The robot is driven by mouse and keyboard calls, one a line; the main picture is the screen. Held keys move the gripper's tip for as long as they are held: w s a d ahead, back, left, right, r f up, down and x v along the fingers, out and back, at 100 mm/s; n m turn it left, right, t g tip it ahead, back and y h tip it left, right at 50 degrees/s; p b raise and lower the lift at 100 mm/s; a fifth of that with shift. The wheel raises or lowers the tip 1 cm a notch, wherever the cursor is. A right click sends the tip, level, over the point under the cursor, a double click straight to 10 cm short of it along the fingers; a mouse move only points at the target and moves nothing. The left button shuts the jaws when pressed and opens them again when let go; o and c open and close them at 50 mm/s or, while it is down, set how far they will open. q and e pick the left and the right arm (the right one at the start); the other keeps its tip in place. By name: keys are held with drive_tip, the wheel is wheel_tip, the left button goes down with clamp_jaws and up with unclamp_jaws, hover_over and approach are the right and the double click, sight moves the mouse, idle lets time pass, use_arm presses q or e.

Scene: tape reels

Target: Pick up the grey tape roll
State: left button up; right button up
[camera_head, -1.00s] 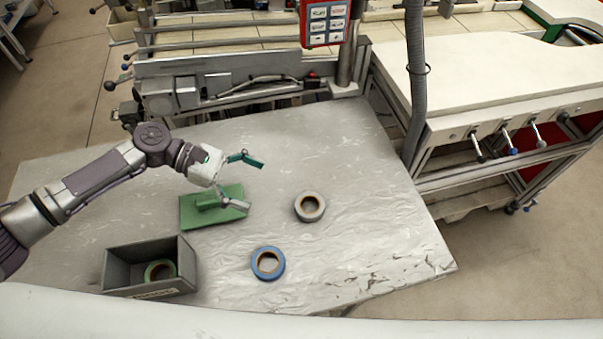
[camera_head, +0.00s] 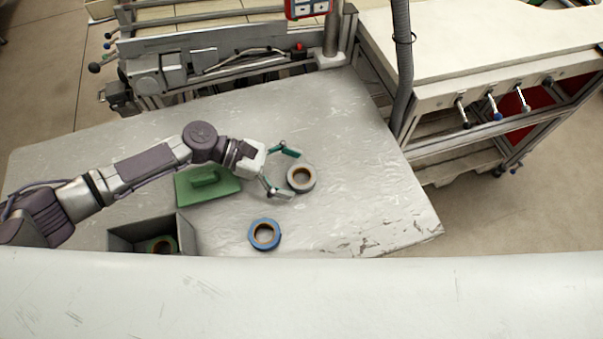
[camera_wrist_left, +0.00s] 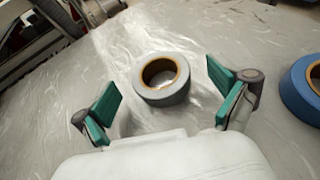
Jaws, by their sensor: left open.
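The grey tape roll (camera_head: 301,187) lies flat on the table, its brown core showing. In the left wrist view the grey tape roll (camera_wrist_left: 162,93) lies just ahead of the fingers, centred between them. My left gripper (camera_head: 284,170) is open and empty, with its fingers pointing toward the roll from its left side. In the left wrist view its green finger pads (camera_wrist_left: 164,95) stand wide apart, one on each side of the roll's near part. I cannot tell whether the fingers touch the roll. My right gripper is not in view.
A blue tape roll (camera_head: 264,242) lies nearer on the table. A green block with a handle (camera_head: 230,187) sits beneath my left wrist. A grey bin (camera_head: 187,232) holding a green tape roll (camera_head: 163,245) stands at the left. The table's right side (camera_head: 370,190) is clear.

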use_arm(q)
drive_tip(key=shift+x, duration=1.2)
drive_tip(key=c, duration=1.2)
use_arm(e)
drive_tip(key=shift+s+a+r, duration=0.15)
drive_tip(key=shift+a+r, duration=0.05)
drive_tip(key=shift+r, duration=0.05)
use_arm(q)
drive_tip(key=shift+r, duration=0.1)
